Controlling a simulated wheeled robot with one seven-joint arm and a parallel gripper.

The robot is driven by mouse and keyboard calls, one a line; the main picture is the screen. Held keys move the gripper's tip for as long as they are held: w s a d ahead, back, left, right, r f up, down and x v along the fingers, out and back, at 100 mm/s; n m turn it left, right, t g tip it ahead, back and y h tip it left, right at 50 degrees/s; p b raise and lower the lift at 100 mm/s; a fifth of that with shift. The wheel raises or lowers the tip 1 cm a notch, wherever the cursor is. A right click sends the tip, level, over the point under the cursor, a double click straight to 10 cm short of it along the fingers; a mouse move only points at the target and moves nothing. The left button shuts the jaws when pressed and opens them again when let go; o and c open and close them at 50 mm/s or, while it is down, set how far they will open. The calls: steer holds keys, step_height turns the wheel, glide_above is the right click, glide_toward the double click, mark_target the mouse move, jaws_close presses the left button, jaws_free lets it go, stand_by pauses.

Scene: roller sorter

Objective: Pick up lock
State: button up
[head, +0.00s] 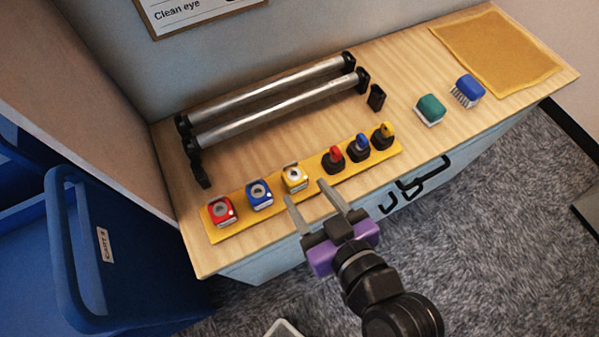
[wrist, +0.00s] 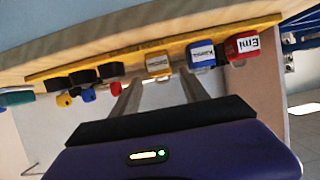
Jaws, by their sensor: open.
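Three small block-shaped locks stand in a row on a yellow strip (head: 237,231): a red lock (head: 221,212), a blue lock (head: 260,195) and a yellow lock (head: 294,178). In the wrist view, the yellow lock (wrist: 158,64), blue lock (wrist: 200,54) and red lock (wrist: 242,46) carry white labels; the red one reads "Emi". My gripper (head: 305,192) is open and empty, its fingertips near the front edge of the strip by the yellow lock. In the wrist view my gripper (wrist: 158,82) has the yellow lock showing between and beyond its fingers, apparently apart from them.
Black pieces with red (head: 334,157), blue (head: 360,147) and yellow (head: 383,135) tops stand right of the locks. Two metal rollers (head: 270,100) lie behind. Green (head: 430,109) and blue (head: 467,91) brushes and a yellow cloth (head: 495,50) are at right. A blue cart (head: 120,255) stands left.

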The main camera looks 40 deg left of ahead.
steer(key=shift+p+x, duration=0.6)
steer(key=shift+x, duration=2.9)
steer(key=shift+d+f, duration=0.1)
steer(key=shift+f, duration=0.05)
jaws_close()
step_height(320, 180, up, 20)
steer(key=p, duration=0.1)
step_height(320, 180, up, 5)
steer(key=p, duration=0.5)
glide_above(300, 185)
steer(key=a, duration=0.2)
steer(key=shift+w+a+f, duration=0.1)
steer(key=shift+w+f, duration=0.1)
steer(key=shift+w, duration=0.25)
